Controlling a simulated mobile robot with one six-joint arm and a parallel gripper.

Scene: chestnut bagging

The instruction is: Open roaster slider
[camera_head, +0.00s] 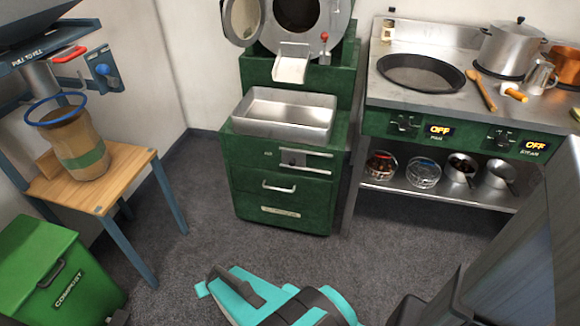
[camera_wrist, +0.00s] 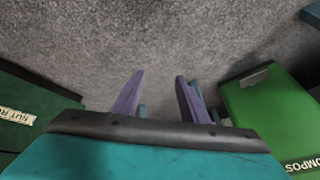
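The green roaster (camera_head: 285,200) stands at the back centre in the head view. Its front has a slider (camera_head: 306,162) marked AIR: a metal rail with a dark knob towards its left part. My gripper (camera_wrist: 160,78) shows in the wrist view with its two purple fingers apart and bare carpet between them. It points down at the floor and touches nothing. In the head view my teal arm is low at the bottom centre, well in front of the roaster; the fingertips cannot be made out clearly there.
A metal tray (camera_head: 286,112) sits on the roaster below its chute. The green compost bin (camera_head: 55,270) and a wooden table (camera_head: 125,172) with a sack (camera_head: 76,140) stand at left. A stove counter (camera_head: 425,100) is at right. Carpet before the roaster is clear.

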